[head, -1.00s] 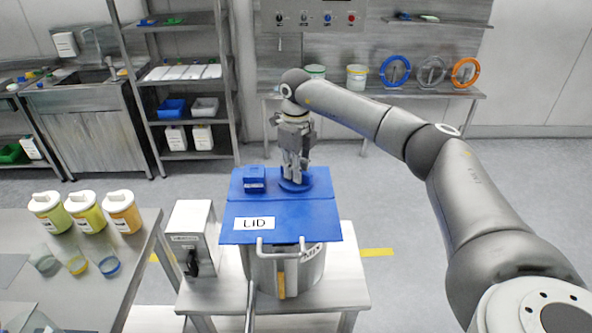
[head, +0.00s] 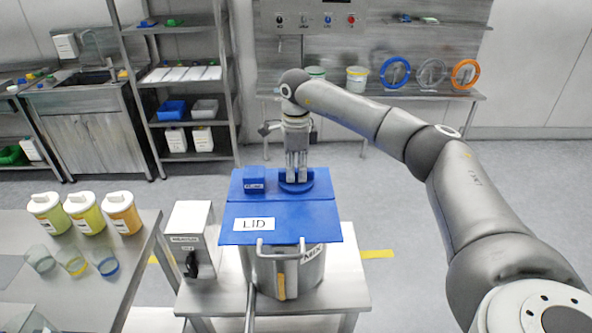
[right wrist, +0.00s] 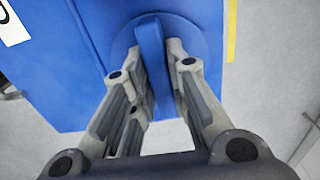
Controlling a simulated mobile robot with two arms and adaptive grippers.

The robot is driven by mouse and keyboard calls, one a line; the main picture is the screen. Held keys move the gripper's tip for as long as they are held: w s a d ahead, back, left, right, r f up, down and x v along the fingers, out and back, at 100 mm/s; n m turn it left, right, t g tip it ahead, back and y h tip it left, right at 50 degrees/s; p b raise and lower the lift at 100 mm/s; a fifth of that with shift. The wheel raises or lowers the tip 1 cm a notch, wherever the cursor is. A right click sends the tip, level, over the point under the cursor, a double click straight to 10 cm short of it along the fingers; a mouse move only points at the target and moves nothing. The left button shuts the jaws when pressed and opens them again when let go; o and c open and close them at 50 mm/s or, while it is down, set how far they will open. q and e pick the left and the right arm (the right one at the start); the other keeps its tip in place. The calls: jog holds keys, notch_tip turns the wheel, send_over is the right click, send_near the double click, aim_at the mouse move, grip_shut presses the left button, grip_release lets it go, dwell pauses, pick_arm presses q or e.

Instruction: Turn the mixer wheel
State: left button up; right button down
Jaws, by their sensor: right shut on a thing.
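The mixer wheel is a small blue disc (head: 308,186) on top of the blue lid (head: 285,220) marked LID, which covers a metal pot (head: 310,270). The wheel carries a raised blue bar (right wrist: 150,62), clear in the right wrist view. My right gripper (head: 296,180) reaches down onto the wheel. In the right wrist view its fingers (right wrist: 155,75) stand on both sides of the bar, shut on it. My left gripper is not in view.
A blue block (head: 254,179) sits on the lid, left of the wheel. A grey box with a black switch (head: 191,262) stands left of the pot. Tubs (head: 84,212) and cups are on the left table. A shelf with coloured rings (head: 394,71) is behind.

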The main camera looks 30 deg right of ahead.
aim_at(296, 170)
jog(key=shift+w+r, duration=0.1)
jog(key=shift+r, duration=0.1)
jog(key=c, duration=1.4)
grip_release()
jog(key=shift+f, duration=0.1)
notch_tip(296, 170, up, 12)
